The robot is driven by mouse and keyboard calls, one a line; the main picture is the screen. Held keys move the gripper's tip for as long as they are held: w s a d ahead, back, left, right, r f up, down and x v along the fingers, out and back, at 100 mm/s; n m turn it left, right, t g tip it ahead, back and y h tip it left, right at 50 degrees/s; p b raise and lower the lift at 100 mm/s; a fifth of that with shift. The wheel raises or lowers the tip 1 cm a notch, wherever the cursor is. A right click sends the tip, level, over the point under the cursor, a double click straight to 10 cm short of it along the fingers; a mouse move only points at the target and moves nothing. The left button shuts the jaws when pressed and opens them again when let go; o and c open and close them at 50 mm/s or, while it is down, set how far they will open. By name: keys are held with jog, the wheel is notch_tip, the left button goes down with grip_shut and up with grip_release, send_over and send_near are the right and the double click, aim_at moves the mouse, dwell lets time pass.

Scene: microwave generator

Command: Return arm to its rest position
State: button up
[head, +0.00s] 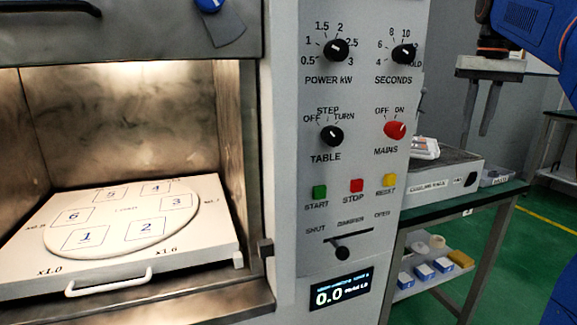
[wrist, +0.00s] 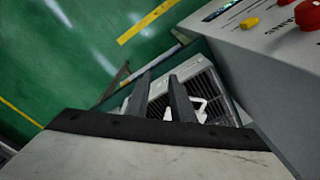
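My gripper (head: 482,108) hangs at the right of the head view, in front of the bench and to the right of the control panel. Its two fingers point down with a gap between them and nothing in it. In the wrist view the fingers (wrist: 162,100) are also apart and empty, over the floor and a grey slotted rack. My blue arm fills the upper right of the head view.
The microwave's control panel (head: 350,170) has several knobs and buttons. The chamber is open, with a numbered turntable (head: 125,222) inside. A cooling rack (head: 445,174) stands on a green-topped bench (head: 487,196). Green floor (head: 540,240) lies clear at right.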

jog(key=s+a+f+n+t, duration=0.1)
jog(key=s+a+f, duration=0.4)
jog(key=s+f, duration=0.4)
jog(key=s+a+f+n+t, duration=0.1)
jog(key=s+a+f, duration=0.4)
jog(key=f, duration=0.9)
jog(key=s+a+f+n+t, duration=0.2)
jog(key=s+a+f, duration=0.3)
jog(key=s+f, duration=0.7)
jog(key=shift+s, duration=0.3)
jog(key=shift+c, duration=0.6)
